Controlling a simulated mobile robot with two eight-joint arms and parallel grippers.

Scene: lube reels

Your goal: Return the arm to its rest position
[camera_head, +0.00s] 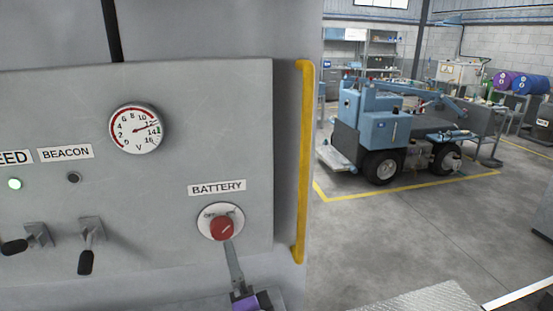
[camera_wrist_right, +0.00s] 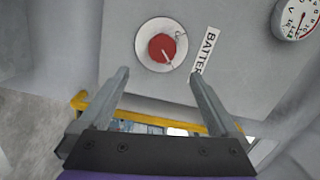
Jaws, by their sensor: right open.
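My right gripper (camera_head: 230,246) comes up from the bottom edge in the head view, its fingertips just below the red battery knob (camera_head: 222,229). In the right wrist view my right gripper (camera_wrist_right: 160,77) is open, with two grey fingers wide apart and nothing between them. The red knob (camera_wrist_right: 162,48) on its white round plate shows beyond the fingertips there; neither finger appears closed on it. My left gripper is in neither view.
The grey panel (camera_head: 150,190) also carries a voltmeter (camera_head: 137,128), a lit green lamp (camera_head: 15,184), a dark beacon lamp (camera_head: 74,179) and two toggle levers. A yellow handrail (camera_head: 305,160) stands right of the panel. A blue vehicle (camera_head: 380,125) is farther back, with open floor around it.

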